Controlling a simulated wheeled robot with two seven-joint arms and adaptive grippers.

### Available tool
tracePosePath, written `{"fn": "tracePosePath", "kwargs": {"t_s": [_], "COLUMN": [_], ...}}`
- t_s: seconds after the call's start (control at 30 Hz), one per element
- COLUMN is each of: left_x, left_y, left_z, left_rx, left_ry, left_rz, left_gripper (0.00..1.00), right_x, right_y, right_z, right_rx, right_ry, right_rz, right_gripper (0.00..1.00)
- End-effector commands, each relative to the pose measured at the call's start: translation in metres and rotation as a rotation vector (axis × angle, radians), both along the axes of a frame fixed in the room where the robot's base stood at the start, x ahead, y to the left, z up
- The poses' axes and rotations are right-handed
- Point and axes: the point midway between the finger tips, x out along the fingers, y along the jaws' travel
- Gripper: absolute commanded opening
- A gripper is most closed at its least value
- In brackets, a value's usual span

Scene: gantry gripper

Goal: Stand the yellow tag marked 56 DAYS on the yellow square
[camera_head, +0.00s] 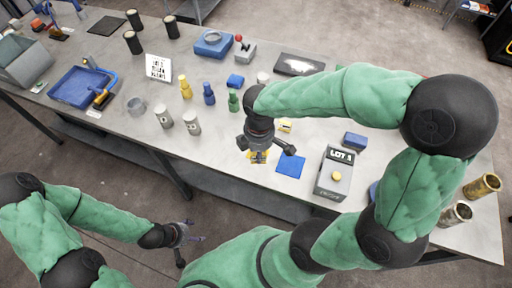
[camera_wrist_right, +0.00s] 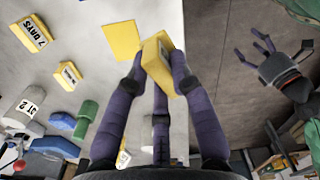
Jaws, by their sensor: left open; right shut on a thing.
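A yellow tag (camera_wrist_right: 157,62) is held between the fingers of my right gripper (camera_wrist_right: 160,65) in the right wrist view; its marking cannot be read. The yellow square (camera_wrist_right: 121,41) lies flat on the table, just left of the held tag in that view. I cannot tell how high the tag is above the table. In the head view my right gripper (camera_head: 260,156) points down over the table, with a patch of yellow showing at its fingers. My left gripper (camera_head: 184,235) is open and empty off the table's front edge; it also shows in the right wrist view (camera_wrist_right: 267,45).
A yellow tag marked 7 DAYS (camera_wrist_right: 35,33) and another yellow tag (camera_wrist_right: 68,76) lie nearby. Grey cylinders (camera_head: 191,122) stand left.

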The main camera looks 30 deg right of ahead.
Motion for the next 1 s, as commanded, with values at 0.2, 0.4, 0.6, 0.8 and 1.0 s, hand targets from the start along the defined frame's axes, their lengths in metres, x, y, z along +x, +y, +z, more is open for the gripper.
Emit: {"fn": "tracePosePath", "kwargs": {"t_s": [0.2,0.4,0.6,0.8,1.0], "left_x": [0.000,0.000,0.000,0.000,0.000], "left_y": [0.000,0.000,0.000,0.000,0.000], "left_z": [-0.011,-0.018,-0.020,-0.027,-0.034], "left_rx": [0.000,0.000,0.000,0.000,0.000], "left_ry": [0.000,0.000,-0.001,-0.001,0.000], "left_rz": [0.000,0.000,0.000,0.000,0.000], "left_gripper": [0.72,0.72,0.72,0.72,0.72], "right_x": [0.037,0.057,0.065,0.071,0.071], "right_y": [-0.020,-0.031,-0.034,-0.038,-0.038], "right_z": [-0.030,-0.057,-0.065,-0.086,-0.105], "right_rx": [0.000,0.000,0.000,0.001,0.000], "right_ry": [0.004,0.001,0.000,0.002,-0.001], "right_rz": [-0.002,0.000,0.000,0.000,0.000], "right_gripper": [0.06,0.06,0.06,0.06,0.06]}}
